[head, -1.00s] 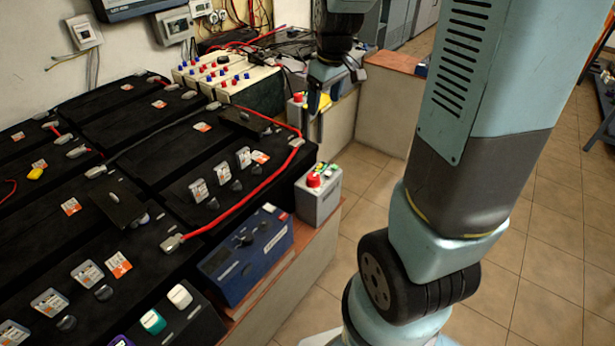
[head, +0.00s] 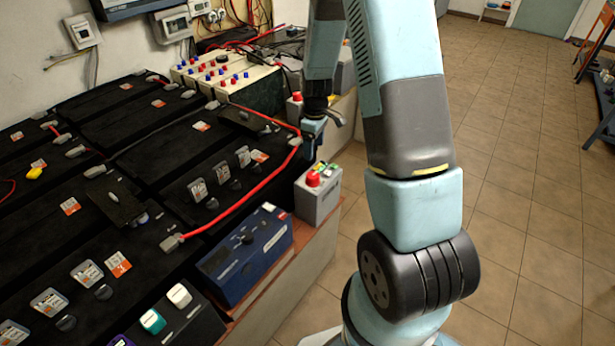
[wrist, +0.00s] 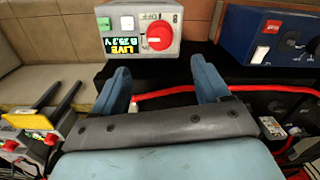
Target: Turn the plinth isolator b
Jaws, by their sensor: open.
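A grey isolator box with a red rotary knob (head: 318,195) stands on the plinth's front right corner in the head view. In the wrist view this grey box (wrist: 168,12) lies just beyond my fingertips. It has a red knob (wrist: 160,36), OFF lettering, a lit display reading LIVE, and green and white buttons. A second red-knobbed unit (head: 295,104) stands farther back, partly hidden by my arm. In the head view my gripper (head: 312,140) hangs above and behind the near box.
A blue instrument box (head: 245,255) sits beside the near isolator. Black batteries (head: 150,170) with a raised red cable (head: 245,205) fill the left. In the wrist view, a yellow item (wrist: 28,120) and dark rods lie to the left. The tiled floor (head: 510,150) at right is open.

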